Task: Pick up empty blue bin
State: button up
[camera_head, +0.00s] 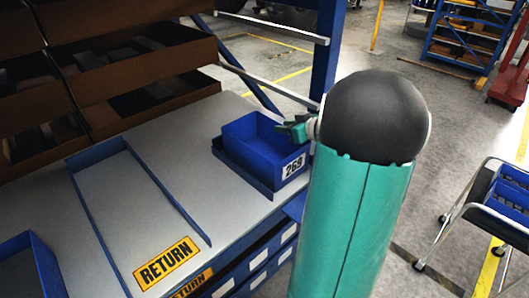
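My gripper (293,129), with small green fingers, is at the bin's upper right rim. The fingers overlap the rim in the picture, and my arm hides part of the gripper. Whether the fingers are shut on the rim does not show.
A blue-edged lane (82,205) with a yellow RETURN label (166,262) lies empty on the workbench (50,205). Another blue bin (48,270) is at the lower left. Brown shelf boxes (150,75) stand behind. A blue post (326,50) rises beyond the bin. A cart (500,215) stands right.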

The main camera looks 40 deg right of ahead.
jog(key=shift+s, duration=0.15)
jog(key=shift+c, duration=0.2)
grip_shut()
dwell(1.1)
